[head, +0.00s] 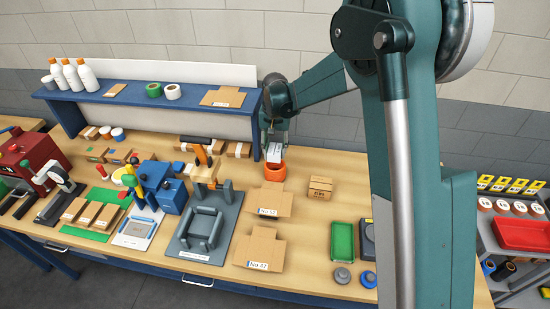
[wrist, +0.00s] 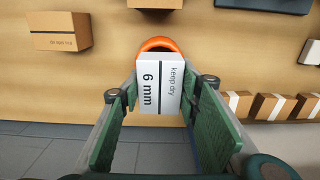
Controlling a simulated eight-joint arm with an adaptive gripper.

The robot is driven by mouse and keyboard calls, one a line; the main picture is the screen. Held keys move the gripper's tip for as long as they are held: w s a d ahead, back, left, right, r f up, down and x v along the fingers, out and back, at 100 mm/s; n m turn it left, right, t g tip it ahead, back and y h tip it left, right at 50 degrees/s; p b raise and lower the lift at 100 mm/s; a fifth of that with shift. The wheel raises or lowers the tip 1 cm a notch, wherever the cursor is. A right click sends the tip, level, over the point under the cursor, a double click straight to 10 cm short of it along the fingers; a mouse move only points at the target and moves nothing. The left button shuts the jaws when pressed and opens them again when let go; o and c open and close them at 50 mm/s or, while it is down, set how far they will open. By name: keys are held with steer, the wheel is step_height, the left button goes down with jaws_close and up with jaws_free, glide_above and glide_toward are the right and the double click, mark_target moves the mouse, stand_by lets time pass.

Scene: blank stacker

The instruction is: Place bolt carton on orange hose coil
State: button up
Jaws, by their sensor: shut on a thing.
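The bolt carton is a white box (wrist: 159,84) marked "6 mm" and "keep dry" in the wrist view. It also shows in the head view as a small white box (head: 274,152). My gripper (wrist: 160,92) is shut on it, with a green pad on either side; the gripper also shows in the head view (head: 274,142). The orange hose coil (wrist: 158,44) stands on the table just beyond the carton, partly hidden by it. In the head view the coil (head: 275,172) is directly below the carton. I cannot tell whether carton and coil touch.
A brown carton (head: 320,188) stands on the table to the right of the coil. Flat cardboard blanks (head: 270,202) lie in front of it. A blue shelf (head: 160,96) runs behind. A grey fixture with an orange handle (head: 205,215) stands to the left.

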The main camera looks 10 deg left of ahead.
mark_target(275, 157)
steer(key=shift+f, duration=0.1)
steer(key=shift+f, duration=1.8)
steer(key=shift+f, duration=0.15)
steer(key=o, duration=1)
step_height(275, 157, up, 12)
steer(key=shift+r, duration=0.15)
